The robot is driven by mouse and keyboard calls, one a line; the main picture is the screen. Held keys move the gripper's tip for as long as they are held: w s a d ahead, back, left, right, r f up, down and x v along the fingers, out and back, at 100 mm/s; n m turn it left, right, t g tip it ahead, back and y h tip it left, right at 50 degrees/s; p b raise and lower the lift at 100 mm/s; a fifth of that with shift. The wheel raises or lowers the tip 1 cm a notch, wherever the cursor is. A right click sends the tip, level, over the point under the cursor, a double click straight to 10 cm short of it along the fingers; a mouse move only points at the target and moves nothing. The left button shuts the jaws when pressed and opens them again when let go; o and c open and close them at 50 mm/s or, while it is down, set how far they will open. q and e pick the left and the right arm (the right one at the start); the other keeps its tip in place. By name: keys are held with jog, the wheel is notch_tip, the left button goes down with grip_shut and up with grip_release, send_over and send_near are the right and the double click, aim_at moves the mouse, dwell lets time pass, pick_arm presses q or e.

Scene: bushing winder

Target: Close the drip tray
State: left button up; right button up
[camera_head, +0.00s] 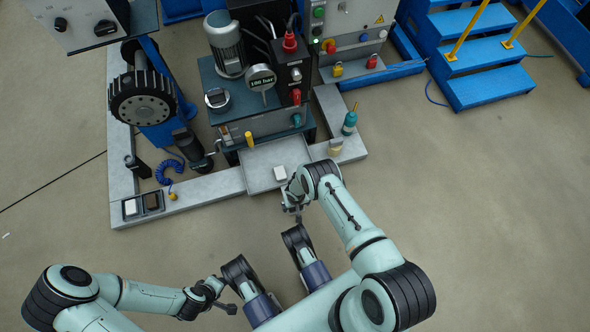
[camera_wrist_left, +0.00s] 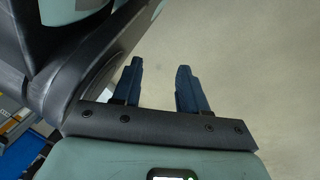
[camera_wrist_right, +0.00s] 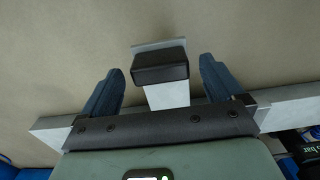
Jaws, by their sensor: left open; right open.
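The drip tray (camera_head: 262,182) is a flat grey tray at the front foot of the machine, standing out towards me in the head view. A small white block (camera_head: 280,173) shows over its middle. My right gripper (camera_head: 293,207) is open at the tray's front right corner. In the right wrist view, a dark block (camera_wrist_right: 160,68) on a light grey strip (camera_wrist_right: 167,95) shows between its open fingers; I cannot tell whether it touches them or belongs to the tray. My left gripper (camera_head: 228,297) is open and empty, low over the floor away from the tray; the left wrist view (camera_wrist_left: 160,85) shows bare floor between its fingers.
A light grey base frame (camera_head: 205,195) runs around the machine. A crank (camera_head: 205,160) and a black-and-white switch pair (camera_head: 142,204) stand to the tray's left. A teal bottle (camera_head: 349,124) stands to its right. Blue steps (camera_head: 485,85) are far right. Floor between is clear.

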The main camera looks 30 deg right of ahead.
jog(key=shift+f, duration=0.75)
pick_arm(q)
jog(key=shift+s+a+f+g, duration=0.1)
jog(key=shift+s+f+g, duration=0.2)
jog(key=shift+s+f, duration=0.4)
jog(key=shift+s+r, duration=0.1)
jog(key=shift+r, duration=0.05)
